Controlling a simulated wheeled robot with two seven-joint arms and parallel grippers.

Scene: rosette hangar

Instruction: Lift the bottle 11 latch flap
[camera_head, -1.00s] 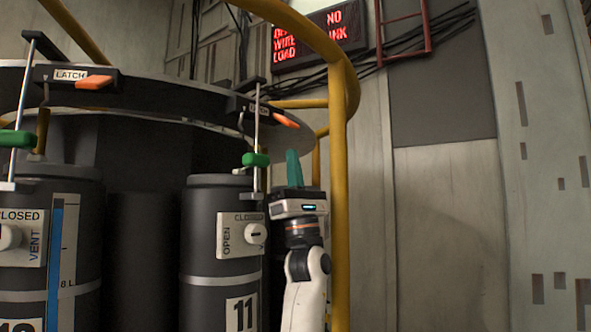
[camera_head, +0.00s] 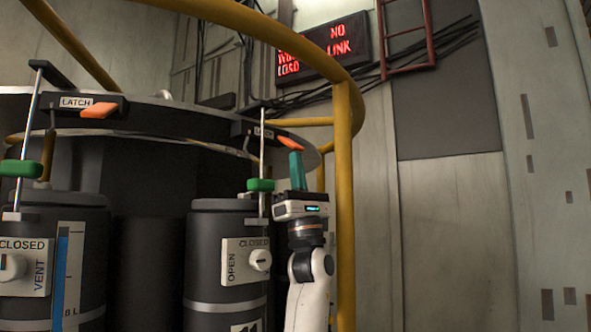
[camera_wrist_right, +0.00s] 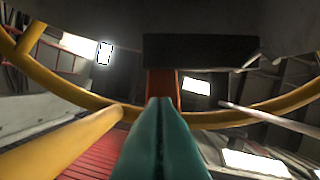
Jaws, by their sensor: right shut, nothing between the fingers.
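Bottle 11 (camera_head: 227,275) is a dark cylinder with a white dial plate; its number label is mostly cut off by the bottom edge. Its orange latch flap (camera_head: 290,143) sticks out from a dark latch block on the ring above it. My right gripper (camera_head: 296,157) is shut and empty, teal fingers pointing up, with the tips just below the flap. In the right wrist view the flap (camera_wrist_right: 162,82) shows directly beyond the fingertips (camera_wrist_right: 160,102), under the dark latch block (camera_wrist_right: 200,50). Whether they touch is unclear. My left gripper is not in view.
A yellow rail post (camera_head: 345,220) stands close to the right of my right arm and curves overhead. A green handle (camera_head: 260,185) on a rod is just left of my fingers. Another bottle (camera_head: 85,240) with its own orange flap (camera_head: 99,110) is at the left.

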